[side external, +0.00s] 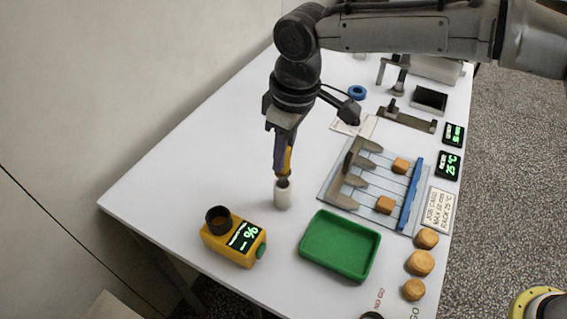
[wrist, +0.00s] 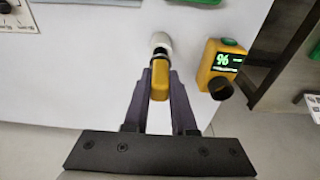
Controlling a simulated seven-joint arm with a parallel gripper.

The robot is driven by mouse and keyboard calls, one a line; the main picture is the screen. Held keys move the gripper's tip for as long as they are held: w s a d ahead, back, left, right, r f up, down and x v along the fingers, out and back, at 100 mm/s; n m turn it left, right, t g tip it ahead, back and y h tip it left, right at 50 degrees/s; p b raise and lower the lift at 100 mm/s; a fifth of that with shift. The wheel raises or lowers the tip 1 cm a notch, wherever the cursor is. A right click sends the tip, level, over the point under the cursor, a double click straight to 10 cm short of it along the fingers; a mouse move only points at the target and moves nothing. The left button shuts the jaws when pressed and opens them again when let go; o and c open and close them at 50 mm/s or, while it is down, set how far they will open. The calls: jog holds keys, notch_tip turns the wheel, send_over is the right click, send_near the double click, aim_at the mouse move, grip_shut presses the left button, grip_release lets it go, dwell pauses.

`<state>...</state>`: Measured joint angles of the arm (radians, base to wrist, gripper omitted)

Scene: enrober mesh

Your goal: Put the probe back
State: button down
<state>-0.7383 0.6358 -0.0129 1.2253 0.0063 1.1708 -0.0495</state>
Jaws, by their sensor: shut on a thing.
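My gripper (side external: 283,168) points down and is shut on the yellow probe (side external: 289,158). The wrist view shows the probe's yellow handle (wrist: 159,82) between the two fingers. A yellow meter (side external: 246,254) with a lit "%" display and a black cup (side external: 218,219) lies left of the holder.
A green tray (side external: 340,266) is right of the holder. Behind it is a rack with grey prongs, wires, a blue bar (side external: 411,194) and orange-brown blocks (side external: 400,166). Several round tan pieces (side external: 421,262) lie near the right edge. The table left of my gripper is clear.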

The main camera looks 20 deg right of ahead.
jog(key=shift+f, duration=1.45)
jog(key=shift+f, duration=0.1)
jog(key=c, duration=0.7)
grip_release()
jog(key=shift+c, duration=0.2)
